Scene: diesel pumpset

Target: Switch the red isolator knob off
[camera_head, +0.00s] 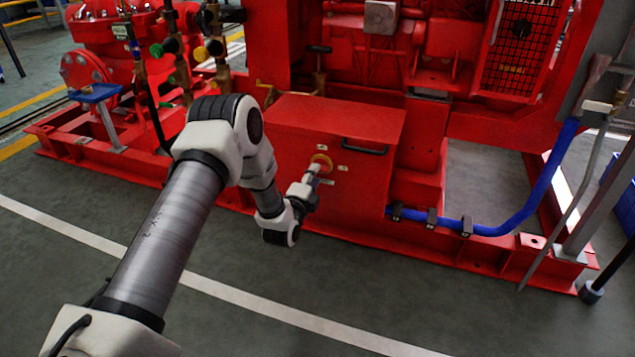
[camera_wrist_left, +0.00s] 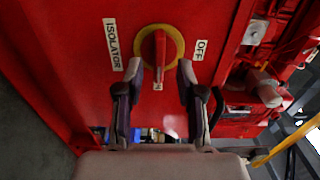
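The red isolator knob (camera_wrist_left: 160,47) sits on a round yellow plate (camera_wrist_left: 178,36) on a red box front, shown in the left wrist view. Its handle bar runs up and down in that picture. An "ISOLATOR" label (camera_wrist_left: 112,44) is to its left and an "OFF" label (camera_wrist_left: 200,50) to its right. My left gripper (camera_wrist_left: 161,68) is open, with a fingertip on either side of the knob's lower end and a gap to each. In the head view my left gripper (camera_head: 310,180) is at the yellow plate (camera_head: 321,160) and hides most of the knob. My right gripper is out of view.
The red box (camera_head: 335,119) has a dark handle (camera_head: 364,148) right of the knob. A blue hose (camera_head: 510,225) runs along the red base frame at the right. Red machinery stands behind the box. The grey floor in front is clear, with a white line.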

